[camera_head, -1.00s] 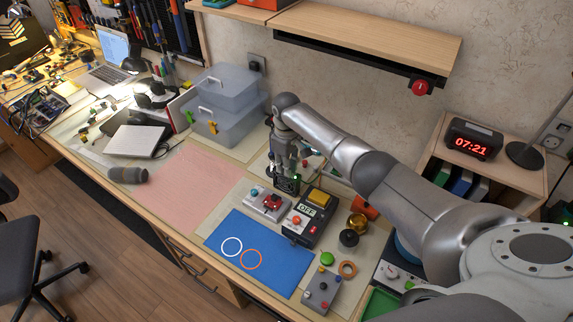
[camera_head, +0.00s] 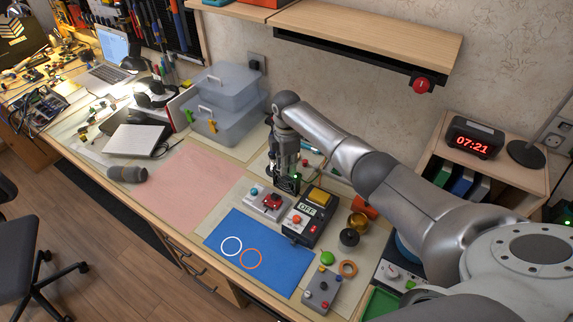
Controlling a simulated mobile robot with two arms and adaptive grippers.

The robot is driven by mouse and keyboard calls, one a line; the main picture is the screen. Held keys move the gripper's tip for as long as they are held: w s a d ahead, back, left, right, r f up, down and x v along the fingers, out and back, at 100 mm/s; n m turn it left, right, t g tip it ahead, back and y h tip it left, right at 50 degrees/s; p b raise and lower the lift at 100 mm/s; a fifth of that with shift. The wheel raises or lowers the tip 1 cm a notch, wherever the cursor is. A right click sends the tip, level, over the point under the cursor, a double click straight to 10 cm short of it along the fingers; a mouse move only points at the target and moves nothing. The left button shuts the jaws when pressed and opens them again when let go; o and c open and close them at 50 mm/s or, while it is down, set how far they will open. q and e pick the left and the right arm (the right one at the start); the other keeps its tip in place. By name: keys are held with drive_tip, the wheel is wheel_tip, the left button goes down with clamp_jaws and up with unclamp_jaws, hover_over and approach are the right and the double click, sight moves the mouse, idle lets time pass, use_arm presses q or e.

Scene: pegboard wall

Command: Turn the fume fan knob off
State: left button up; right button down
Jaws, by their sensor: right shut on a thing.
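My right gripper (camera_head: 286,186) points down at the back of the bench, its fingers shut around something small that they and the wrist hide. From its place this looks like the fume fan knob, but neither the knob nor its pointer can be made out. A grey control box (camera_head: 262,203) with a red and a blue control sits just in front of the gripper. A black device (camera_head: 306,229) with a yellow top and a display reading OFF stands to its right. My left gripper is not in view.
A blue mat (camera_head: 262,262) with two rings lies in front. A black knob (camera_head: 349,238), a brass-coloured one (camera_head: 358,220), a green button (camera_head: 327,258) and a grey switch box (camera_head: 321,291) stand to the right. Clear plastic boxes (camera_head: 218,122) stand left of the gripper. A wooden shelf (camera_head: 375,40) hangs above.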

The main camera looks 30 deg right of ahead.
drive_tip(key=n+b, duration=0.1)
drive_tip(key=n, duration=0.4)
drive_tip(key=shift+n, duration=0.3)
drive_tip(key=n, duration=0.4)
drive_tip(key=shift+n+b, duration=0.4)
drive_tip(key=c, duration=1.3)
unclamp_jaws()
drive_tip(key=shift+c, duration=0.2)
wheel_tip(320, 180, up, 12)
